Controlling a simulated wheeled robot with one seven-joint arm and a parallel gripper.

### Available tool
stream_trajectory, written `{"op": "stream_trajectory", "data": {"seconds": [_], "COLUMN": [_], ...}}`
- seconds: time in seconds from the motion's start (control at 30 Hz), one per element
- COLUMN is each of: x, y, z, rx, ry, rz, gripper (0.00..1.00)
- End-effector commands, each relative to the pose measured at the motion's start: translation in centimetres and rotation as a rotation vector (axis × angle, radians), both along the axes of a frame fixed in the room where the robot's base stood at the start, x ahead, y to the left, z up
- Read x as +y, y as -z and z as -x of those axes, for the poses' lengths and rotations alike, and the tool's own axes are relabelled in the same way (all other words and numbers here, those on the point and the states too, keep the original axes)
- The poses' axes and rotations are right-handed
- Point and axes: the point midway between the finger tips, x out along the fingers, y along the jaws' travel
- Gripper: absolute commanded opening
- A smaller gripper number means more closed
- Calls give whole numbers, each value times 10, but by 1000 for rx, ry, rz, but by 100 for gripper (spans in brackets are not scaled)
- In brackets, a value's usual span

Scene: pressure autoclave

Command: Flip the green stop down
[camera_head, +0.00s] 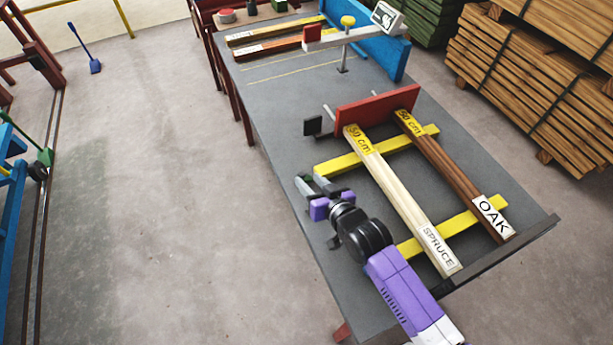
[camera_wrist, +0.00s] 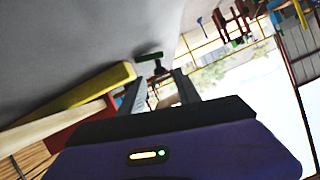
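A small dark green bar, which looks like the green stop (camera_wrist: 149,57), shows just beyond my fingertips in the wrist view, with a dark part below it. In the head view a bit of green (camera_head: 307,178) shows at the table's left edge, largely hidden by my gripper. My gripper (camera_head: 315,188) is at that edge, left of the near end of the upper yellow bar. In the wrist view its two grey fingers (camera_wrist: 160,88) are apart with nothing clearly held between them. I cannot tell whether a finger touches the green part.
The grey table (camera_head: 275,110) carries a spruce board (camera_head: 400,200) and an oak board (camera_head: 450,170) on two yellow bars (camera_head: 345,163), against a red fence (camera_head: 375,107).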

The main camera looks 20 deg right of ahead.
Motion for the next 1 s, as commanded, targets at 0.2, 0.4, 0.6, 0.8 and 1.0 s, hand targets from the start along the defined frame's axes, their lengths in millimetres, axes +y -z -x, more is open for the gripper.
{"op": "stream_trajectory", "data": {"seconds": [0.2,0.4,0.6,0.8,1.0], "x": [2,2,2,2,2], "y": [8,10,10,9,9], "z": [-20,-24,-24,-24,-24], "rx": [-1,-1,-1,-1,-1], "ry": [0,1,0,0,1], "rz": [1,1,2,2,9], "gripper": [39,39,36,0,0]}}
